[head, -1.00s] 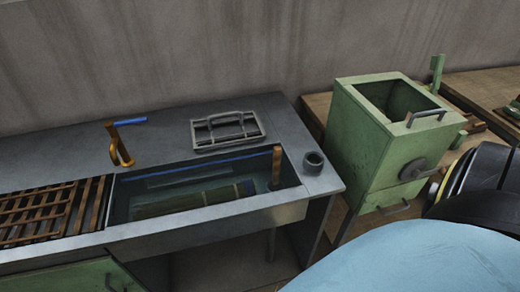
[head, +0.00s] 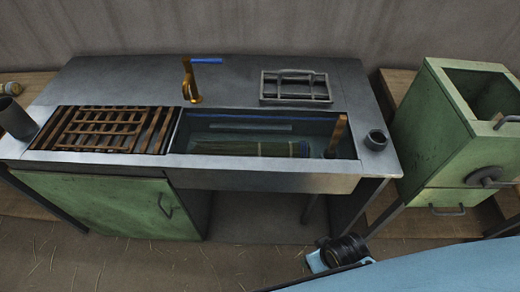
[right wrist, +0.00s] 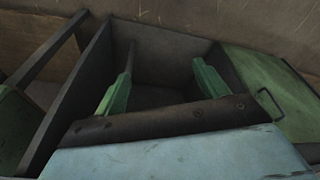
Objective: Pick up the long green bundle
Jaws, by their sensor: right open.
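A long green bundle (head: 250,148) lies lengthwise in the sink (head: 275,180), low in the basin, with a lighter band near its right end. It looks dim, apparently under water, and the front wall hides part of it. In the right wrist view my right gripper (right wrist: 162,83) has its two green fingers spread wide with nothing between them. It faces the open space under the counter, beside the green cabinet (right wrist: 275,85). The bundle does not show in that view. My left gripper is not in view.
A brown upright piece (head: 338,133) stands at the sink's right end. A tap (head: 190,82), wire rack (head: 296,88) and small grey cup (head: 376,140) are around the basin. A slatted wooden grate (head: 105,130) lies left. A green box (head: 430,130) stands right.

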